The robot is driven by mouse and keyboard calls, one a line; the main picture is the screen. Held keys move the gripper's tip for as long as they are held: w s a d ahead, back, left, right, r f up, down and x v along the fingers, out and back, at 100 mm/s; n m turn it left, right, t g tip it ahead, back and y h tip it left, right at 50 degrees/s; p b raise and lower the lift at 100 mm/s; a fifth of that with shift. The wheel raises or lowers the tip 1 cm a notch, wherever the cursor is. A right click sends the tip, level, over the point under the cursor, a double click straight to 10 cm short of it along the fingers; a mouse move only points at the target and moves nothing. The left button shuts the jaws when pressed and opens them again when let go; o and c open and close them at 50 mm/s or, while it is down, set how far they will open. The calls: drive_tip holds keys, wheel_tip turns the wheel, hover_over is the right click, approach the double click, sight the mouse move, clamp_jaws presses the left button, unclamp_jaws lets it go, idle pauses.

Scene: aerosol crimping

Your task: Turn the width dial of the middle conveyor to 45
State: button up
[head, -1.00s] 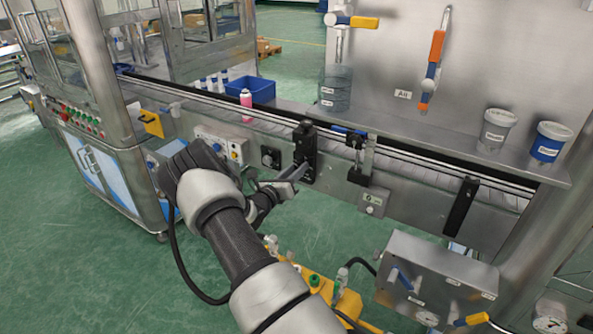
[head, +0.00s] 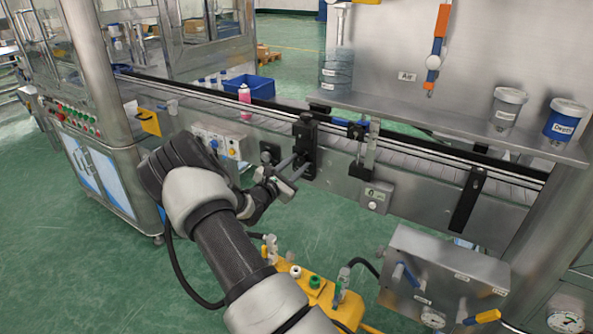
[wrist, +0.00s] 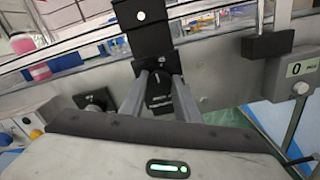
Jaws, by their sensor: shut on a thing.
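A black dial (wrist: 160,98) with a short white mark sits low on a black bracket on the conveyor's front. In the head view the bracket (head: 305,135) stands near the middle, and my gripper hides part of its lower end. My gripper (wrist: 160,80) has its two grey fingers on either side of the dial, shut on it; it also shows in the head view (head: 294,166). I cannot read a setting on this dial. A grey box with a small display (wrist: 300,68) reading 0 is to the right; it also shows in the head view (head: 377,196).
Another black knob (head: 268,155) is on the panel left of the bracket.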

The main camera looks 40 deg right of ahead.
drive_tip(key=shift+f+m+b, duration=0.15)
drive_tip(key=shift+m+b, duration=1.5)
drive_tip(key=shift+m, duration=0.55)
drive_tip(key=o, duration=1)
drive_tip(key=shift+o, duration=0.2)
drive_tip(key=p+v, duration=0.1)
drive_tip(key=v, duration=1.6)
drive_tip(key=shift+a+p, duration=0.2)
drive_tip(key=shift+p, duration=0.15)
drive_tip(key=shift+s, duration=0.15)
